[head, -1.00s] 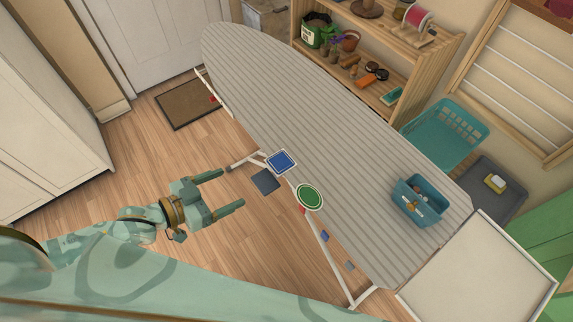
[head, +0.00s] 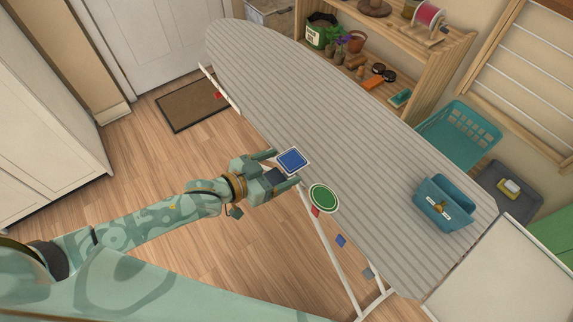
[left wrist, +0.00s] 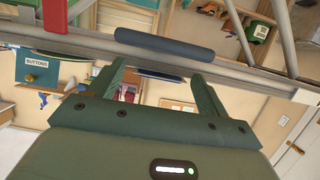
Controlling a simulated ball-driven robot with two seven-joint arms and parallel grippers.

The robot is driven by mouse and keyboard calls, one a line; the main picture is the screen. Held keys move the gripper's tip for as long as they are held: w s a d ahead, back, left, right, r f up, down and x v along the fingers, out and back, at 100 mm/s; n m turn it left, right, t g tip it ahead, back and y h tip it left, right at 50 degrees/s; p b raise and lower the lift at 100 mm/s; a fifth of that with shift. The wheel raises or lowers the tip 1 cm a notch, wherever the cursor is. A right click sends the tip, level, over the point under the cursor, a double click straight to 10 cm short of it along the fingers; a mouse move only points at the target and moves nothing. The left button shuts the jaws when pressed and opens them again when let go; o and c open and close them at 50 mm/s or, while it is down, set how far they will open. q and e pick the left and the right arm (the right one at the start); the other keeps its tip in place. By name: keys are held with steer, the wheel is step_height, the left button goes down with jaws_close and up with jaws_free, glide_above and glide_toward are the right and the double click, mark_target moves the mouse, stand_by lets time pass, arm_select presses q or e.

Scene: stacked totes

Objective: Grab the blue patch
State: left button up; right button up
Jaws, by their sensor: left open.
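The blue patch (head: 292,160), a square with a white border, lies at the near edge of the striped ironing board (head: 330,130). My left gripper (head: 286,168) is open at that edge, one finger on each side of the patch's near side. The fingers also show in the left wrist view (left wrist: 160,85). A thin dark-blue edge (left wrist: 160,76) shows between them there; I cannot tell for sure that it is the patch. I see no firm grip on it. My right gripper is not in view.
A round green patch (head: 324,198) lies on the board edge just right of the gripper. A dark slate square (head: 275,176) shows between the fingers, below the board edge. A teal bin (head: 444,205) stands on the board's right end. White board legs (head: 328,250) stand below.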

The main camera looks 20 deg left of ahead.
arm_select(q)
steer(key=shift+w+f, duration=0.1)
steer(key=shift+w, duration=0.1)
steer(key=shift+d, duration=0.1)
steer(key=c, duration=1.3)
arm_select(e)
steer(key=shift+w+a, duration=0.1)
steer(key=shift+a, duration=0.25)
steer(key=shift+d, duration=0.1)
